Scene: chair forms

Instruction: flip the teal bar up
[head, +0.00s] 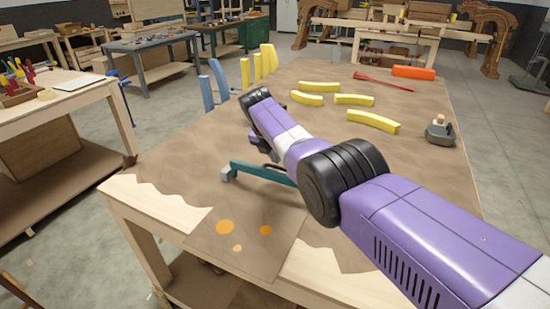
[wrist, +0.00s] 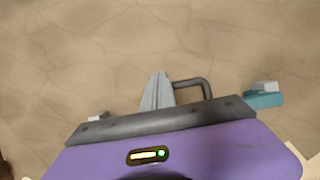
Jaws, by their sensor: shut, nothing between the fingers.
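The teal bar (head: 255,170) lies low over the brown-covered table, with a grey block at its left end. Its right part is hidden behind my arm. In the wrist view only one end of the teal bar (wrist: 264,100), with the grey block on it, shows right of my gripper (wrist: 157,92). My gripper's grey fingers are together with nothing between them and are apart from that visible end. In the head view the fingers are hidden behind my arm. A dark bent piece (wrist: 195,83) shows beside the fingers; I cannot tell what it belongs to.
Several yellow curved blocks (head: 371,122), a red tool (head: 384,82), an orange block (head: 413,72) and a grey plane-like tool (head: 440,132) lie farther back on the table (head: 150,205). Upright blue pieces (head: 206,94) stand at its left edge.

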